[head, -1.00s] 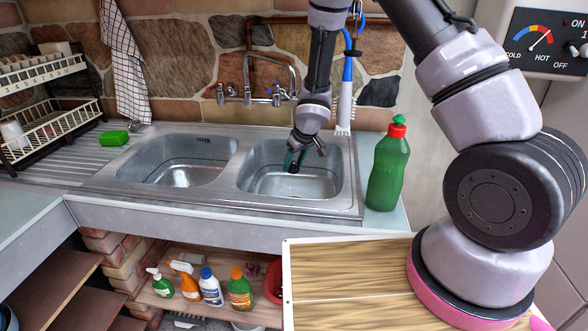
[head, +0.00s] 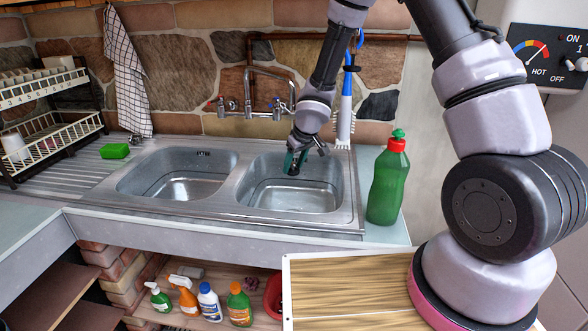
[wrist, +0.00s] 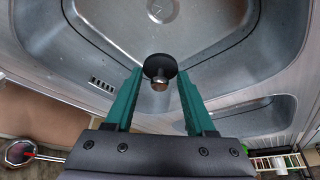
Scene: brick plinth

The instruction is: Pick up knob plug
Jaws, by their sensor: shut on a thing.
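The knob plug (wrist: 156,67) is a round black disc with a shiny metal knob. In the wrist view it sits between the two teal fingertips of my gripper (wrist: 160,82), which is shut on it. The head view shows my gripper (head: 295,162) pointing down over the right sink basin (head: 320,195), with the dark plug (head: 292,170) small at its tips. The plug appears held above the basin floor. The fingers partly hide the grip itself.
A drain (wrist: 160,10) shows at the top of the wrist view. A tap (head: 277,105) stands behind the basins. A green bottle (head: 388,182) stands right of the sink, and a green sponge (head: 115,151) lies on the left drainer. The left basin (head: 180,175) is empty.

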